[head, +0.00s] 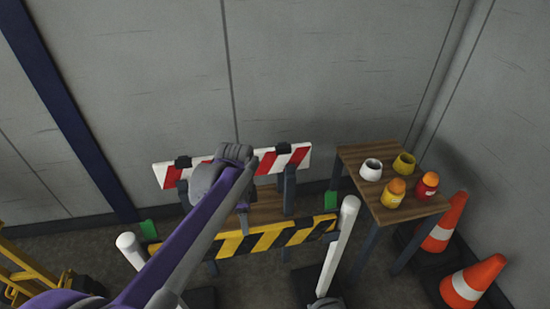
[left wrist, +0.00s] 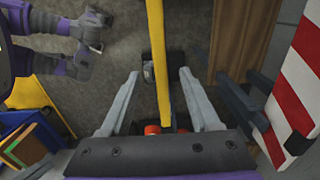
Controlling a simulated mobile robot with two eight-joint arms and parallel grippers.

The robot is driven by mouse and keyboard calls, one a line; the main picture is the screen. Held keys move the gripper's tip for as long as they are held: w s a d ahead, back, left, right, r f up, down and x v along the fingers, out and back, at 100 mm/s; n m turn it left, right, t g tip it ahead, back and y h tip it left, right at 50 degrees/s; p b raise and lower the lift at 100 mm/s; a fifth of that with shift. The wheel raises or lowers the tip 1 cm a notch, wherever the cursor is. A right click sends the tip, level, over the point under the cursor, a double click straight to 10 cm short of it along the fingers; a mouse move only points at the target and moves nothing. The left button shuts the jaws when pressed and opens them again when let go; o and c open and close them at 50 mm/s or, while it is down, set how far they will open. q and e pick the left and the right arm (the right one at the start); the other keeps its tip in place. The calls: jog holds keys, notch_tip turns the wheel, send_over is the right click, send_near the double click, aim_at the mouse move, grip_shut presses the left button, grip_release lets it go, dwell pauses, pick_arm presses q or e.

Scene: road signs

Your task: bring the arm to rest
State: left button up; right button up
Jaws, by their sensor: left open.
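My left arm reaches in from the lower left of the head view, and its gripper (head: 243,222) hangs over the yellow and black striped board (head: 275,238). In the left wrist view the two grey fingers of my left gripper (left wrist: 160,75) stand wide apart. A yellow bar, likely the edge of that board (left wrist: 161,50), shows between them, and I see nothing clamped. I cannot tell how far it lies from the fingers. Purple and grey parts of mine, seemingly the right arm, show at the upper left of the wrist view; their jaws are unclear.
A red and white striped board (head: 292,160) stands behind. White posts (head: 340,240) flank the yellow board. At right, a wooden table (head: 378,155) holds two cups and two orange-topped containers. Traffic cones (head: 470,283) stand beside it. A yellow frame (head: 25,270) is at lower left.

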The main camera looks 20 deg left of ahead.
pick_arm(q)
jog(key=s+d+r+n+t+p, duration=0.2)
jog(key=s+d+r+n+p, duration=0.1)
jog(key=s, duration=0.4)
jog(key=s+d+r+n+t+p, duration=0.3)
jog(key=s+r+n+p, duration=0.2)
jog(key=s+n+p, duration=0.3)
jog(key=shift+s+d+n, duration=0.25)
jog(key=shift+d+n, duration=0.05)
jog(key=shift+d, duration=0.1)
jog(key=shift+r, duration=0.1)
jog(key=shift+c, duration=0.8)
jog(key=shift+s+a, duration=0.1)
jog(key=shift+a, duration=0.05)
jog(key=shift+c, duration=0.2)
